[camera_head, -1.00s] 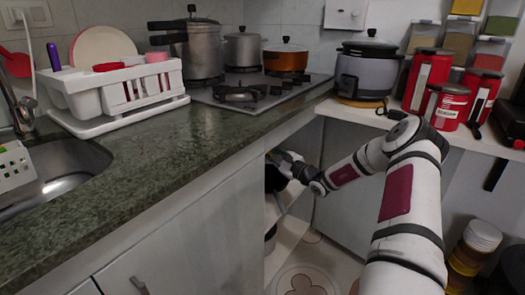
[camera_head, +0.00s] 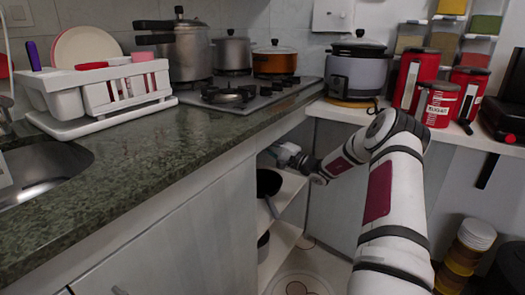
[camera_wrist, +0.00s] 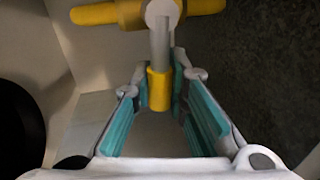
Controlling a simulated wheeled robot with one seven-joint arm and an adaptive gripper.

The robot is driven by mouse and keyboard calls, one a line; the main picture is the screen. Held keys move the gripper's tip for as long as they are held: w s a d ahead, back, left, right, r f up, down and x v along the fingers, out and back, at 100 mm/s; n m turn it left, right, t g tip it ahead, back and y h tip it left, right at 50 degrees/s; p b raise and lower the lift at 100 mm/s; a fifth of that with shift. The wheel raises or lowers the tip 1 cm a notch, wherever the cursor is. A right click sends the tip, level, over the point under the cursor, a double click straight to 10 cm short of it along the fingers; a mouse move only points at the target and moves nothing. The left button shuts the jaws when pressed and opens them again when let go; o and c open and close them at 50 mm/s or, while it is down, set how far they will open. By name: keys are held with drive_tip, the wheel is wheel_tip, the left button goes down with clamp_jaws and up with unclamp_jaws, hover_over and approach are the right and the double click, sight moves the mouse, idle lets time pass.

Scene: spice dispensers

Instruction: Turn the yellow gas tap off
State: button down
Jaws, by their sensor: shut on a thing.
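The yellow gas tap (camera_wrist: 99,14) shows at the top of the wrist view as a yellow pipe running across the picture with a round grey hub on it. A grey lever (camera_wrist: 160,45) comes down from the hub, roughly square to the pipe, and ends in a yellow sleeve (camera_wrist: 159,90). My gripper (camera_wrist: 159,85) has its teal pads on either side of this sleeve and is shut on it. In the head view my gripper (camera_head: 283,153) is inside the open cabinet under the counter; the tap cannot be made out there.
Cabinet shelves (camera_head: 285,190) lie below my gripper, with a dark pan (camera_head: 268,182) close by. The counter (camera_head: 150,155) overhangs on the left, with a dish rack (camera_head: 95,95) and stove (camera_head: 245,95). The right shelf (camera_head: 345,113) holds a rice cooker (camera_head: 357,70) and red canisters.

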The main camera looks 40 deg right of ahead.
drive_tip(key=shift+a+r+n+y+b, duration=0.1)
drive_tip(key=shift+r+n+y+b, duration=0.2)
drive_tip(key=shift+n, duration=0.5)
drive_tip(key=shift+r, duration=0.1)
drive_tip(key=c, duration=1.6)
unclamp_jaws()
drive_tip(key=shift+o, duration=0.2)
drive_tip(key=shift+s+d+f, duration=0.2)
drive_tip(key=shift+s+d, duration=0.05)
drive_tip(key=shift+s, duration=0.15)
drive_tip(key=v, duration=1.1)
drive_tip(key=shift+s, duration=0.1)
